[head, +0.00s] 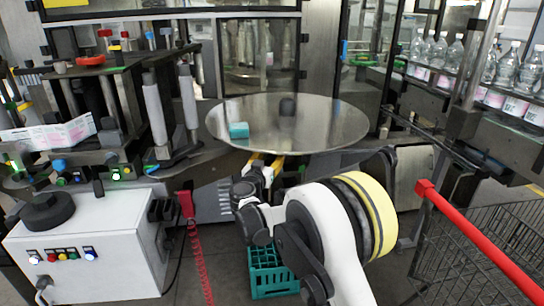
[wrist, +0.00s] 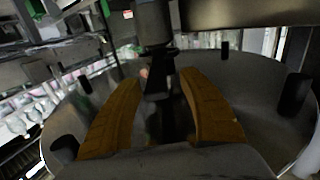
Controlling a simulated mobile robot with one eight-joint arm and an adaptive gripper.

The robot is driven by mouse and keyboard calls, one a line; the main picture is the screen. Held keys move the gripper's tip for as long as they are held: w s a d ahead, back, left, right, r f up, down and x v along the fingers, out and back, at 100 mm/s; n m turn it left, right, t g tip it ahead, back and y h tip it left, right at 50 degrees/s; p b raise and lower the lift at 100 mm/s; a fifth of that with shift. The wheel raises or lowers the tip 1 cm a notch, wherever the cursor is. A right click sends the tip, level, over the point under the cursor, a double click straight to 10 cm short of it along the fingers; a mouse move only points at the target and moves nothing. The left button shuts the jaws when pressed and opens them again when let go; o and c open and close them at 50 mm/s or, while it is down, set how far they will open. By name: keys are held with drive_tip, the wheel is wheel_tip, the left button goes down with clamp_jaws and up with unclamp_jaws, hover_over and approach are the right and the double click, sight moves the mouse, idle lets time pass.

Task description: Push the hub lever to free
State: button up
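My gripper (head: 265,162) is at the front edge of a large round metal disc (head: 310,135) in the head view, its yellow fingers partly hidden by the disc edge. In the wrist view my gripper (wrist: 160,80) is open, its two orange fingers well apart. A dark post (wrist: 155,25) stands beyond the fingertips, with a narrow dark part below it between the fingers; I cannot tell whether this is the hub lever or whether a finger touches it.
Several black pegs, one at the right (wrist: 295,95), stand around a grey round surface in the wrist view. A white control box (head: 85,250) is at the left, a green crate (head: 270,275) below, and a red-handled cart (head: 480,240) at the right. Bottles (head: 455,55) line the back right.

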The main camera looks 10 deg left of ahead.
drive_tip(key=shift+d, duration=0.1)
drive_tip(key=s+a, duration=0.2)
drive_tip(key=s, duration=1)
